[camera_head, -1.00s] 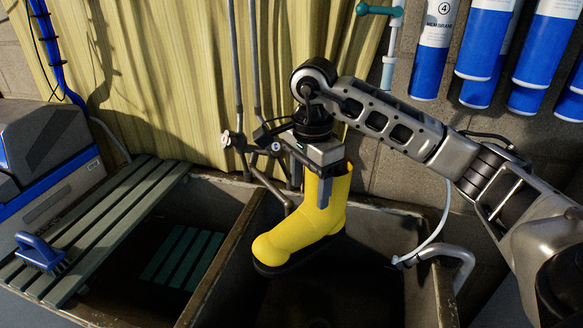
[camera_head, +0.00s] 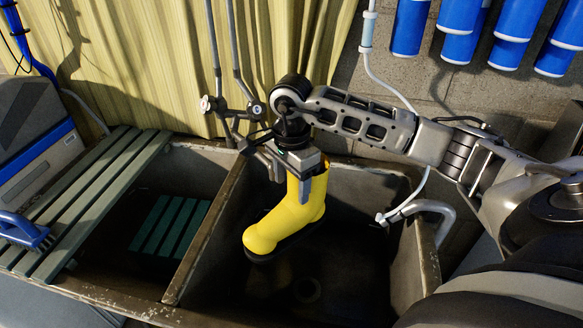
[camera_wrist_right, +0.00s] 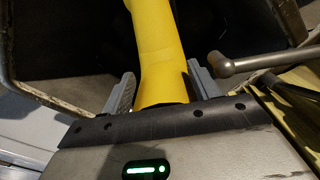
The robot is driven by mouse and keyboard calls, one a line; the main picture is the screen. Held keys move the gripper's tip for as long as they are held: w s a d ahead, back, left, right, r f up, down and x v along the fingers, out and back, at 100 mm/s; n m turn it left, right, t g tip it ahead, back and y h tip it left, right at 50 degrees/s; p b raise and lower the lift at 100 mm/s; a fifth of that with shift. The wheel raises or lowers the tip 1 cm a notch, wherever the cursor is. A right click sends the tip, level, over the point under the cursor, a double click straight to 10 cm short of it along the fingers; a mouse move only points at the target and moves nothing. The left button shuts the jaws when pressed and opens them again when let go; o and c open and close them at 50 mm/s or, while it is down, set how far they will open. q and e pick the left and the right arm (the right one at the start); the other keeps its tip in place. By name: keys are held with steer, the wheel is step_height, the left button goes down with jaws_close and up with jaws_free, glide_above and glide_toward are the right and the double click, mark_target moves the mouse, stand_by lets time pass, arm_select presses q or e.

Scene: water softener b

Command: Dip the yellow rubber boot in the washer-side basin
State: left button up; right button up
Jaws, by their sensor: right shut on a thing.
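The yellow rubber boot (camera_head: 290,215) has a dark sole and hangs roughly upright, toe toward the lower left, inside the opening of the right basin (camera_head: 372,185). My right gripper (camera_head: 290,180) is shut on the upper part of its shaft. The wrist view shows the boot shaft (camera_wrist_right: 160,50) between both fingers of the right gripper (camera_wrist_right: 160,90); the toe is out of sight there. The left basin (camera_head: 200,168) lies across a dividing wall (camera_head: 210,235). I cannot tell how far the sole is above the basin floor. My left gripper is not in view.
Grey-green slats (camera_head: 95,200) cover part of the left basin and carry a blue brush (camera_head: 22,230). A blue-grey machine (camera_head: 35,130) stands at the left. Metal pipes (camera_head: 235,100) rise behind the basins. A curved grey pipe (camera_head: 430,208) stands at the right rim.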

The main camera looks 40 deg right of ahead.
step_height(320, 180, down, 13)
arm_select(q)
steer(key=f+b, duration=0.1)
steer(key=b, duration=0.1)
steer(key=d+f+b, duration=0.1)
steer(key=b, duration=0.2)
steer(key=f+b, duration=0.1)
steer(key=b, duration=0.2)
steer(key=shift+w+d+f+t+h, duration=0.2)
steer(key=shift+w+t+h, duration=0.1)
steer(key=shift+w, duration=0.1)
arm_select(e)
step_height(320, 180, down, 11)
steer(key=shift+f, duration=0.1)
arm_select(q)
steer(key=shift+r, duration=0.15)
arm_select(e)
steer(key=shift+s+d, duration=0.1)
steer(key=shift+s+d, duration=0.3)
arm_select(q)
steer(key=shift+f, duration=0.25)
arm_select(e)
steer(key=shift+f, duration=0.1)
